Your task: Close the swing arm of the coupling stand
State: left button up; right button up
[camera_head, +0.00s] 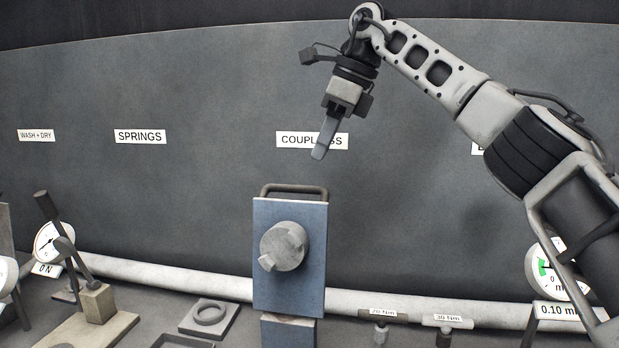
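The coupling stand (265,275) is an upright blue plate at the middle of the bench, below the COUPLINGS label. A grey round coupling (284,246) with raised lugs sits on its front face. A dark bar (294,188) shaped like a handle runs along the top edge; I cannot tell whether this is the swing arm. My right gripper (320,152) hangs above the stand and slightly to its right, apart from it, pointing down. Its fingers overlap in this view, so their opening does not show. I see nothing held in it. My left gripper is out of view.
A lever fixture (96,302) and a dial gauge (52,243) stand at left. A square plate with a ring (210,316) lies left of the stand. Torque tools with labels (384,313) and another dial (543,270) are at right. A pale pipe (180,277) runs behind.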

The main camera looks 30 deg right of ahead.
jog(key=x, duration=0.7)
grip_shut()
